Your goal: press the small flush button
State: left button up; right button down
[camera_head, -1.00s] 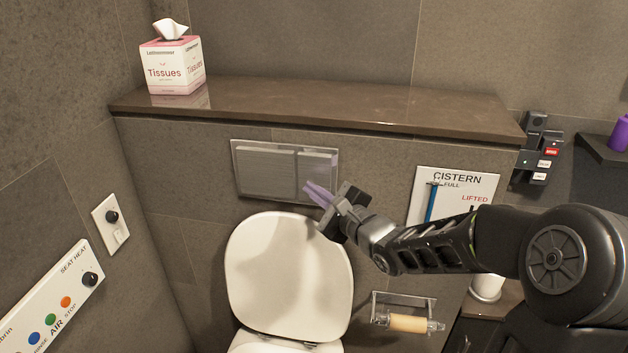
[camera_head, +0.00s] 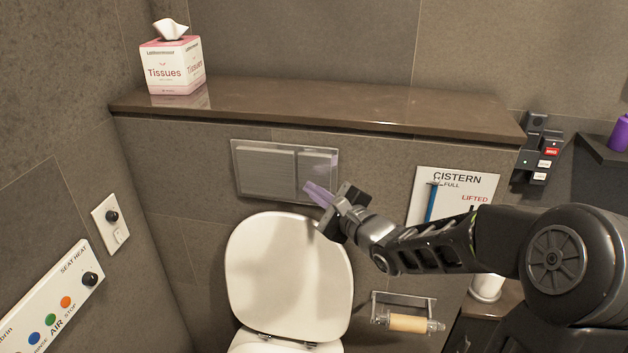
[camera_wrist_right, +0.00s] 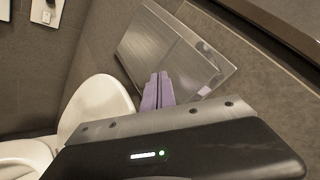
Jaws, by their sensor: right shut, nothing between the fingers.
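The metal flush plate (camera_head: 235,172) is on the wall below the ledge, with a wide button (camera_head: 268,171) on its left and the small flush button (camera_head: 317,164) on its right. My right gripper (camera_head: 308,187) is shut and empty. Its purple fingertips are at the lower part of the small button; I cannot tell if they touch it. In the right wrist view, the fingers (camera_wrist_right: 158,82) lie together in front of the plate, near the small button (camera_wrist_right: 190,68). My left gripper is not in view.
The raised white toilet lid (camera_head: 285,270) is below the plate. A brown ledge (camera_head: 330,105) with a tissue box (camera_head: 172,65) is above. A cistern sign (camera_head: 455,190) and paper roll (camera_head: 408,323) are to the right.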

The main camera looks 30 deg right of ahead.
dwell(0.4)
jog(key=shift+w+d, duration=0.3)
jog(key=shift+w, duration=0.05)
jog(key=shift+w+d+p, duration=0.35)
jog(key=shift+w+p, duration=0.05)
dwell(1.1)
jog(key=shift+s+a, duration=0.6)
jog(key=shift+s, duration=0.1)
jog(key=s+a, duration=0.1)
jog(key=s, duration=0.1)
jog(key=s+a, duration=0.2)
dwell(0.6)
dwell(0.7)
